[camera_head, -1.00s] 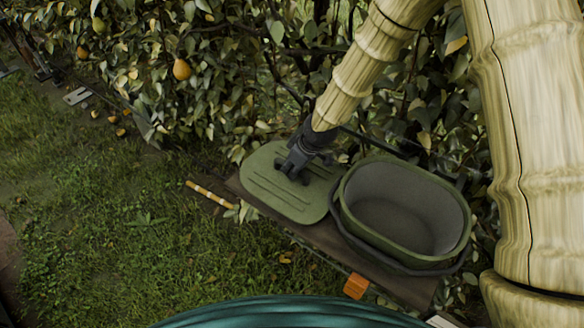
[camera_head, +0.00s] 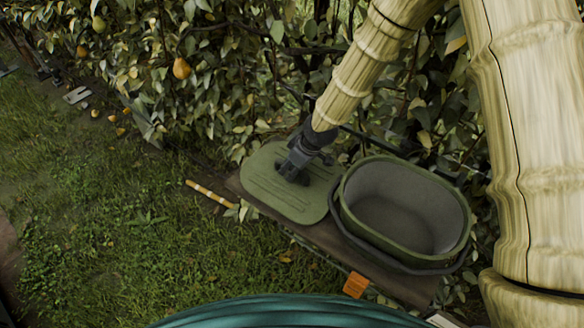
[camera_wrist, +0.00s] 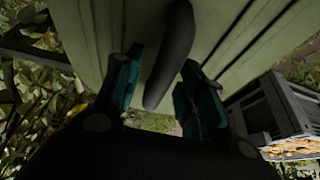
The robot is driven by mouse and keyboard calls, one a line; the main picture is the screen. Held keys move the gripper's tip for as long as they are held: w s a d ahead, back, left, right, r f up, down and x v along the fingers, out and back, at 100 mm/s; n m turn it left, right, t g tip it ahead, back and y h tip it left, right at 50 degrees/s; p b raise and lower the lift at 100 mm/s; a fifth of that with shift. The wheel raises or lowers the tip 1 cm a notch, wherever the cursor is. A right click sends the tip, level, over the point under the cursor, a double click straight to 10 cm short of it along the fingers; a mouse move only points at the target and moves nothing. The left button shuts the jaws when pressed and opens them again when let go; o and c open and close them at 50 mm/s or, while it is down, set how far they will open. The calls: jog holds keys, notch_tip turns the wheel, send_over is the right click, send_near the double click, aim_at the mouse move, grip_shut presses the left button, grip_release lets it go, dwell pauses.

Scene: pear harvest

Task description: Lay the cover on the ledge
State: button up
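The cover (camera_head: 268,198) is a flat green oval lid with grooves. It lies roughly level at the left end of the dark wooden ledge (camera_head: 322,238), partly over it, beside the tub. I cannot tell whether its whole underside touches the ledge. My gripper (camera_head: 290,174) is above its middle. In the wrist view, the dark handle (camera_wrist: 172,60) of the cover stands between the fingers of my gripper (camera_wrist: 160,98), with a visible gap on each side. The fingers are apart and look open around the handle.
An open green tub (camera_head: 352,212) with a grey inside stands on the ledge right of the cover. An orange block (camera_head: 356,285) is at the ledge's front edge. Leafy branches with pears (camera_head: 181,68) stand close behind. Grass lies in front, with a striped stick (camera_head: 208,192).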

jog(key=b+v, duration=0.1)
jog(key=v, duration=1.1)
